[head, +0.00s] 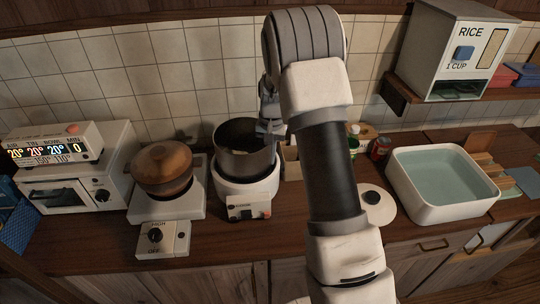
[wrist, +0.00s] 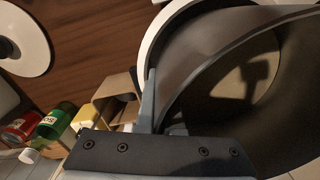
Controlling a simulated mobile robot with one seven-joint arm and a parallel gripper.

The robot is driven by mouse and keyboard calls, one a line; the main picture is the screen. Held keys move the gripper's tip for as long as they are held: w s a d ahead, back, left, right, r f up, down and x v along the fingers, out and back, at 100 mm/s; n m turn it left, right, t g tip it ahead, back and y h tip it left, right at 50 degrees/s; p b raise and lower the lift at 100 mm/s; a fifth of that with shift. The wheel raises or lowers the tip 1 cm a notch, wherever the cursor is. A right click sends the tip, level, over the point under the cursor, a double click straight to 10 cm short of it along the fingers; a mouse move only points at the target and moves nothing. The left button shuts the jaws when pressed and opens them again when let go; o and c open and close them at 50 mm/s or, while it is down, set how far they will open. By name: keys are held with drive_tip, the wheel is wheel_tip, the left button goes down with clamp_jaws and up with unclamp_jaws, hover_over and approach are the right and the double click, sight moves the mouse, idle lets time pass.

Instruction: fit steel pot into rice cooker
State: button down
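The steel pot (head: 243,163) is dark grey, open and empty. In the head view it is at the opening of the white rice cooker (head: 247,194), with much of its wall standing above the cooker's rim. I cannot tell how deep its base sits. My gripper (head: 269,130) is at the pot's right rim, shut on its wall. In the wrist view one finger of my gripper (wrist: 160,98) lies along the outside of the pot (wrist: 203,55); the other finger is mostly hidden. The cooker's white rim (wrist: 151,38) shows beyond the pot's wall.
A stove with a brown lidded pot (head: 162,168) stands left of the cooker, with a white oven (head: 75,190) farther left. A white lid (head: 377,205) lies right of my arm, near small cans (head: 380,148). A water basin (head: 440,208) is at the right.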

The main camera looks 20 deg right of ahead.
drive_tip(key=shift+f, duration=0.3)
drive_tip(key=c, duration=1)
unclamp_jaws()
drive_tip(key=shift+f, duration=0.1)
drive_tip(key=shift+s, duration=0.1)
drive_tip(key=shift+s+f, duration=0.1)
wheel_tip(320, 180, up, 18)
drive_tip(key=shift+d+b, duration=0.15)
drive_tip(key=shift+b, duration=0.15)
